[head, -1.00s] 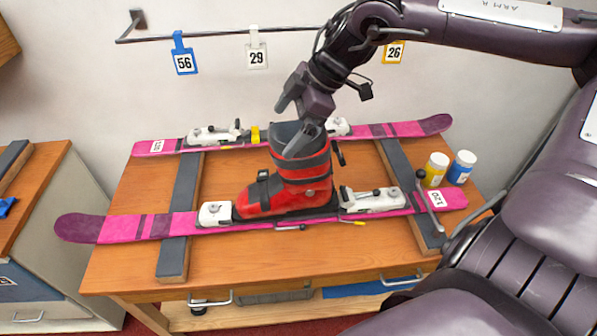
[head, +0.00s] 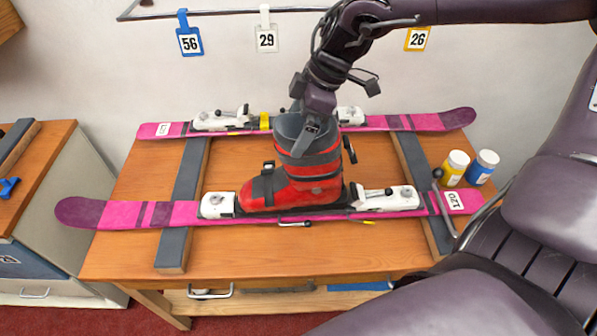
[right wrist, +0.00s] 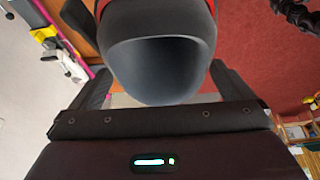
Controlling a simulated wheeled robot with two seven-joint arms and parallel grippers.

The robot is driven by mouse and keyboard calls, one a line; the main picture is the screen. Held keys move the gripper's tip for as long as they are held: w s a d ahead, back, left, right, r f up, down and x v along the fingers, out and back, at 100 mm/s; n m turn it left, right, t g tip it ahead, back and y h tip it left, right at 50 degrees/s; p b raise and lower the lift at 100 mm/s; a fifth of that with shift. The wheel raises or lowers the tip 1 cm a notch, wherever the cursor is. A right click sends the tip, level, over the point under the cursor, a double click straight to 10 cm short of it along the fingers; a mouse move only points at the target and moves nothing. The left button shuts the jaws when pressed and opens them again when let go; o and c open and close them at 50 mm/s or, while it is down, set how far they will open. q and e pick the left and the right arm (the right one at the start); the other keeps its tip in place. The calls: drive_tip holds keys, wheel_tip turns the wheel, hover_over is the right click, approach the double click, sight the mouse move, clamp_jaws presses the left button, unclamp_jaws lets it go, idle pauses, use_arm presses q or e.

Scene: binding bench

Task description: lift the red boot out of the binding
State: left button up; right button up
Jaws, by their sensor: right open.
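The red boot (head: 308,185) stands upright on the near pink ski (head: 180,213), toe to the left. It sits between the white toe piece (head: 217,204) and the white heel piece (head: 392,199) of the binding. Its dark grey cuff (head: 288,127) is at the top. My right gripper (head: 303,120) is at the cuff from above, with one finger on the near side. In the right wrist view the open fingers (right wrist: 163,72) stand on either side of the cuff; I cannot tell whether they touch it. My left gripper does not show in the head view.
A second pink ski (head: 430,121) with its own binding lies behind. Both rest on dark bars (head: 187,175) across the wooden bench (head: 330,262). Yellow (head: 455,166) and blue-and-white (head: 483,166) jars stand at the right. Numbered tags (head: 189,36) hang from the wall rail.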

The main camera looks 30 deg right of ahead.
drive_tip(key=shift+a+f, duration=0.1)
drive_tip(key=shift+a, duration=0.05)
drive_tip(key=shift+c, duration=0.9)
drive_tip(key=c, duration=1.4)
drive_tip(key=shift+w, duration=0.1)
drive_tip(key=shift+c, duration=0.8)
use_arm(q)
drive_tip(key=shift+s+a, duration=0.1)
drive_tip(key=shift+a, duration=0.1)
